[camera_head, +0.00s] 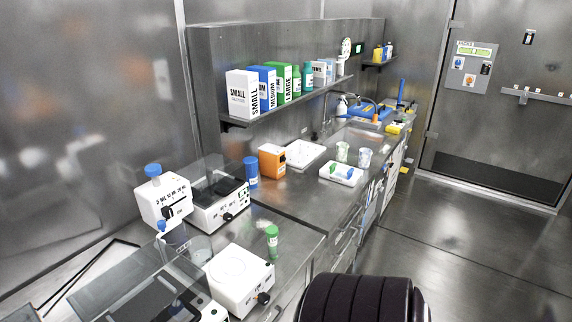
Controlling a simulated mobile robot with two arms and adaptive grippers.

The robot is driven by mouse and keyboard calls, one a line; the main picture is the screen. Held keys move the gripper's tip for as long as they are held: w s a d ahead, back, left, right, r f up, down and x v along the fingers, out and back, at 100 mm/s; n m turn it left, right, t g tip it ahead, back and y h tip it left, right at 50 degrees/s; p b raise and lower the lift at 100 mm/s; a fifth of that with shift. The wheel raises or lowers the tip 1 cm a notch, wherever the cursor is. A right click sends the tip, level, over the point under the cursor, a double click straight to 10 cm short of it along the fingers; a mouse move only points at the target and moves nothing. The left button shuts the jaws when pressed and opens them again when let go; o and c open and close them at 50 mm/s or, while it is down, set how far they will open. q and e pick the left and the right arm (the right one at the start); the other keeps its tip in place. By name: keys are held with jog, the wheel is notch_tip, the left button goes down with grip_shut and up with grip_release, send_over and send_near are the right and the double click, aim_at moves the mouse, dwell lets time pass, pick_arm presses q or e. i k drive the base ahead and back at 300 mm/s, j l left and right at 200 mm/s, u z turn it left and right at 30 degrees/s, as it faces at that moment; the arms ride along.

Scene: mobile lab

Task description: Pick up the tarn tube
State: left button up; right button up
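No label lets me tell which item is the tarn tube. A green-capped tube (272,238) stands upright on the near counter, just behind the white round-topped device. A blue cylinder (251,172) stands farther back, beside the orange box. Small blue and green items lie in a white tray (328,178) on the counter; they are too small to make out. Neither of my grippers is in view.
The steel counter (297,205) runs away from me along the wall. White lab devices (238,285) crowd its near left end. An orange box (272,161), a white rack (304,153) and two beakers stand farther back. Boxes and bottles fill the shelf (292,101). Floor (455,230) is clear at right.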

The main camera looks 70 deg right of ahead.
aim_at(273, 242)
jog(key=z, duration=2.05)
jog(key=i+l, duration=0.05)
